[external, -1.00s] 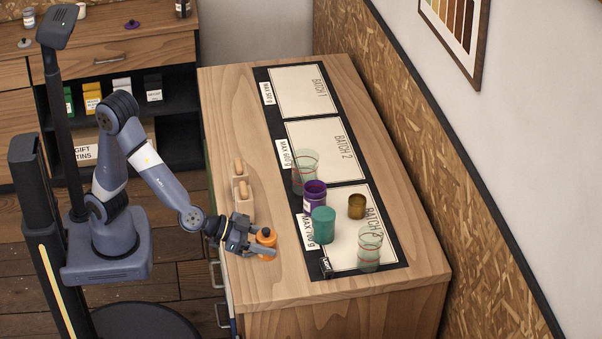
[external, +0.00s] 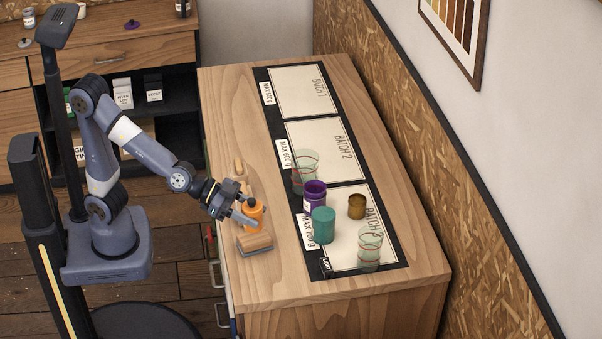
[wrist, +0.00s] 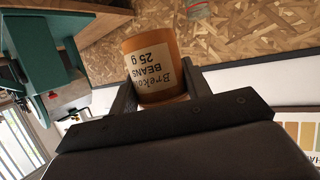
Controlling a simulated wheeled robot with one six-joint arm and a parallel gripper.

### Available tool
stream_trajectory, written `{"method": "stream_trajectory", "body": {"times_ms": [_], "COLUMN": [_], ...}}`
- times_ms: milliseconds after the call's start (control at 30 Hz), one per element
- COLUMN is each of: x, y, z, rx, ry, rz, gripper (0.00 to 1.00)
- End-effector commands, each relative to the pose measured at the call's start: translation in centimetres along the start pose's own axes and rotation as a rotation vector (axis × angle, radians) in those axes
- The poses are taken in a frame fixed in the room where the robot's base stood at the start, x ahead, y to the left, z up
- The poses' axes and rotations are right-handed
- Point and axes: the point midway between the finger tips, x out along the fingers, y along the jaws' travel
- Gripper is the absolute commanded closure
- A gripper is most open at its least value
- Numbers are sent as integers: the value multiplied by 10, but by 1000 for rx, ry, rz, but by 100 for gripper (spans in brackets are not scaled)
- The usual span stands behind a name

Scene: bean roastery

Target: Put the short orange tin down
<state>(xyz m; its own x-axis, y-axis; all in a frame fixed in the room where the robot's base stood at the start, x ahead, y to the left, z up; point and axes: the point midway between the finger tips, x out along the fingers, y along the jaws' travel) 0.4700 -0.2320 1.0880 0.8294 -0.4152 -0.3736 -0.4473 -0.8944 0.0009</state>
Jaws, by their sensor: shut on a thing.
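The short orange tin (external: 252,213) is between the fingers of my gripper (external: 246,211), above the left edge of the wooden counter. In the wrist view the tin (wrist: 153,62) has a pale label reading "BEANS 25 g", and my gripper (wrist: 146,92) is shut on its sides. In the external view the tin looks roughly upright. It appears raised off the counter top, with wooden items just below and behind it.
Another glass (external: 304,172) overlaps BATCH 2. BATCH 1 (external: 303,91) is empty.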

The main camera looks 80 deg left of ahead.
Motion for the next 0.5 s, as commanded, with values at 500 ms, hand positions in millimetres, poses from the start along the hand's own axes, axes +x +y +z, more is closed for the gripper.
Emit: {"method": "stream_trajectory", "body": {"times_ms": [500], "x": [-38], "y": [-194], "z": [16], "rx": [-144], "ry": [-5], "rz": [-357], "gripper": [77]}}
